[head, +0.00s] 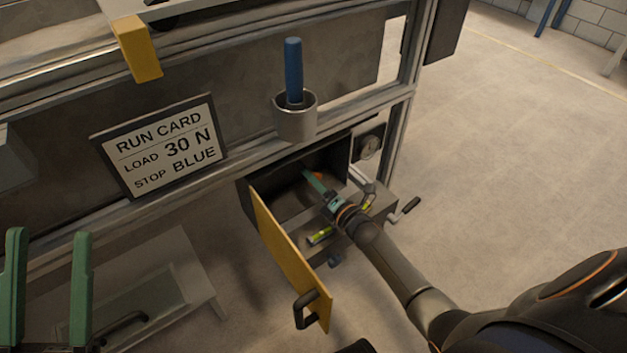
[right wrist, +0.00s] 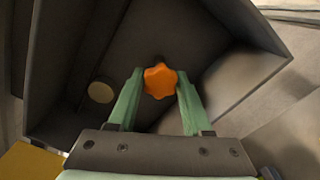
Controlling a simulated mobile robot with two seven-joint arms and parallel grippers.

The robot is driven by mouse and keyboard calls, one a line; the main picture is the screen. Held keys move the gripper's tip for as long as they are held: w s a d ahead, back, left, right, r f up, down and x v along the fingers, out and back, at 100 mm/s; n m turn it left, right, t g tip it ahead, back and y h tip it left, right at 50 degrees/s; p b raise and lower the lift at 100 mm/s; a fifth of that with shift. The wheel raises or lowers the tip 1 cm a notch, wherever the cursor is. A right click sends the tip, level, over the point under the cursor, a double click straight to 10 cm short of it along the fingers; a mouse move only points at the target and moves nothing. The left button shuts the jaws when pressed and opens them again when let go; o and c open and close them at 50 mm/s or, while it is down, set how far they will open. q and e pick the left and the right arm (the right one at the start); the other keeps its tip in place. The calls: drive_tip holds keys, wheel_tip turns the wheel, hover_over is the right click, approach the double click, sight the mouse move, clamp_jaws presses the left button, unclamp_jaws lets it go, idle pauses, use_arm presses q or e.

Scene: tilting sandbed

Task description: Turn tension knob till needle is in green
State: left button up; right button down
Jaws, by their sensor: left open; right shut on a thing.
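The tension knob (right wrist: 160,82) is orange and star-shaped, inside a dark open box (head: 285,203). My right gripper (head: 313,180) reaches into this box. In the right wrist view its green fingers (right wrist: 157,88) stand on either side of the knob and are shut on it. In the head view the arm and fingers hide most of the knob. A round dial gauge (head: 369,146) sits right of the box; its needle and any green zone are too small to read. My left gripper (head: 46,233) is open and empty at the lower left.
The box's yellow door (head: 285,256) hangs open with a black handle (head: 306,309). A crank (head: 404,209) and a level vial (head: 320,236) are beside my right arm. A cup (head: 296,122) holds a blue-handled item (head: 293,70). A run card (head: 160,145) reads 30 N, BLUE.

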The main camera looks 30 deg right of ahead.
idle(0.3)
drive_tip(key=shift+c, duration=1.8)
unclamp_jaws()
drive_tip(key=shift+s, duration=0.1)
drive_tip(key=shift+s+p, duration=0.3)
drive_tip(key=shift+s, duration=0.1)
drive_tip(key=s+d+p, duration=0.1)
drive_tip(key=s+p, duration=0.2)
drive_tip(key=s, duration=0.8)
drive_tip(key=shift+s+d+p, duration=0.25)
drive_tip(key=shift+d+p, duration=0.05)
drive_tip(key=shift+d, duration=0.05)
